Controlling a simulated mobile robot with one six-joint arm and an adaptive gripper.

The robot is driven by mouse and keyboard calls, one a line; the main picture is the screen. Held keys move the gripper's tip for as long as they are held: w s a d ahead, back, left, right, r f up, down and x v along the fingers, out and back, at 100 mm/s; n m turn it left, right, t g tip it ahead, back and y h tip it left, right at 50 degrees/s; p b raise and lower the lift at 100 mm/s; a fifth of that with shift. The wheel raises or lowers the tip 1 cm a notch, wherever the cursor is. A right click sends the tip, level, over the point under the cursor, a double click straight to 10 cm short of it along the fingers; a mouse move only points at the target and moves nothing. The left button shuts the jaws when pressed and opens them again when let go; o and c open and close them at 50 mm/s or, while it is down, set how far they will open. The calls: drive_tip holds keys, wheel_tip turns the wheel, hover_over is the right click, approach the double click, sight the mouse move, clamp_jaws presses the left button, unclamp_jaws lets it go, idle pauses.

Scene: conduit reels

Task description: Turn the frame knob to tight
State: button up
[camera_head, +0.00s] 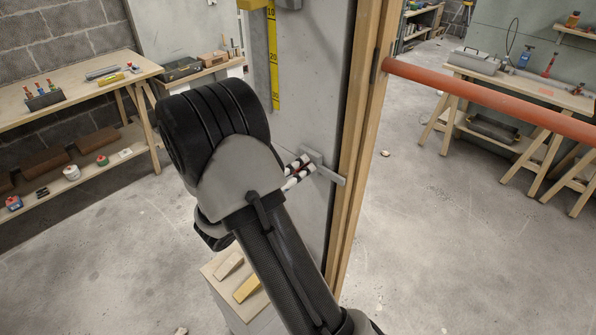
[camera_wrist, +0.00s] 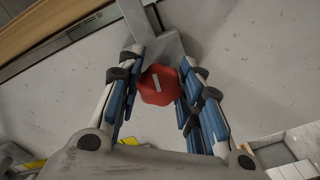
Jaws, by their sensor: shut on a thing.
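The red frame knob (camera_wrist: 158,84) is a faceted knob with a pale mark across its face. In the wrist view it sits between the blue-padded fingers of my gripper (camera_wrist: 161,66), which is shut on it. The knob is beside a grey metal bracket (camera_wrist: 155,45) on the grey panel. In the head view, the black-and-white fingers of my gripper (camera_head: 296,171) reach to the grey bracket (camera_head: 325,170) on the panel near the wooden post. The knob is mostly hidden there by the fingers. I cannot tell its exact turn setting.
A wooden post (camera_head: 358,160) stands just right of the bracket. An orange pipe (camera_head: 490,100) runs rightward from it. A yellow ruler (camera_head: 273,60) is on the panel. Wooden blocks (camera_head: 247,288) lie on a box below my arm. Workbenches stand left and right; the floor between is mostly clear.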

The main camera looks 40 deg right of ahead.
idle(0.4)
drive_tip(key=o, duration=1.1)
drive_tip(key=a, duration=0.8)
drive_tip(key=s+a, duration=0.1)
drive_tip(key=a, duration=0.3)
drive_tip(key=shift+r, duration=0.1)
drive_tip(key=shift+s, duration=0.15)
